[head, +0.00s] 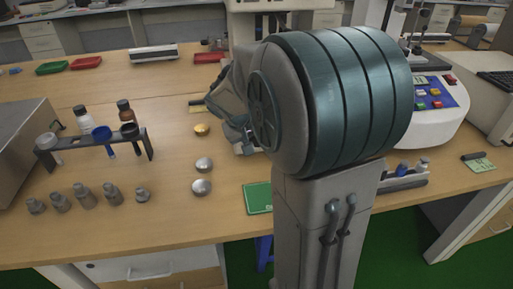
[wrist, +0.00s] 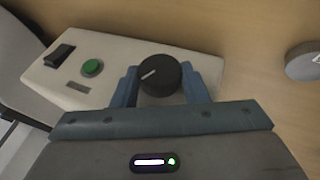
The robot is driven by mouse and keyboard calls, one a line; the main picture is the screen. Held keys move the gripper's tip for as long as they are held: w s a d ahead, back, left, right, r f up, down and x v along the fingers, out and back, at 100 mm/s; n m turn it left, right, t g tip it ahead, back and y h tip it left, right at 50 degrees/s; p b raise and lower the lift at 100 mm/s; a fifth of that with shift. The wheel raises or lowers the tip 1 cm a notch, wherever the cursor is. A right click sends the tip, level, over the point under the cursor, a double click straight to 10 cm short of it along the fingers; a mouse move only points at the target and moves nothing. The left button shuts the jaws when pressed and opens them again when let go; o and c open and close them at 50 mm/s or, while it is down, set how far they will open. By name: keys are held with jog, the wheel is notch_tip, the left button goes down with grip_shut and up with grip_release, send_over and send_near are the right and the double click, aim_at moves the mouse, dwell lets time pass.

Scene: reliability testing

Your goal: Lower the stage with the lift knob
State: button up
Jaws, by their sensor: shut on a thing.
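A black round knob (wrist: 160,76) with a white pointer line stands on a pale control box (wrist: 107,52) in the wrist view. The pointer line is aimed to the lower left. My gripper (wrist: 163,88) is shut on the knob, with a blue finger at each side of it. In the head view my own arm covers most of the gripper, and the knob and the stage cannot be made out there.
The box also bears a green button (wrist: 92,67) and a black rocker switch (wrist: 59,54). A round metal piece (wrist: 304,62) lies to the right. In the head view, a tube rack (head: 95,147) and several metal weights (head: 84,198) stand on the left of the wooden bench.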

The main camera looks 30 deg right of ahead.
jog(key=h+b, duration=0.2)
jog(key=b, duration=0.1)
jog(key=f+h+b, duration=0.1)
jog(key=b, duration=0.1)
jog(key=shift+w+a+n+g, duration=0.1)
jog(key=shift+a+n+g, duration=0.15)
jog(key=shift+n+g, duration=0.05)
jog(key=h+b, duration=0.2)
jog(key=b, duration=0.1)
jog(key=shift+a+r+n+h+b, duration=0.1)
jog(key=shift+n+h+b, duration=0.25)
jog(key=shift+n+h, duration=0.05)
jog(key=shift+r+g, duration=0.1)
jog(key=shift+g, duration=0.2)
jog(key=o, duration=1)
jog(key=shift+a, duration=0.1)
jog(key=p+v, duration=0.2)
jog(key=v, duration=1.1)
jog(key=shift+a+p, duration=0.4)
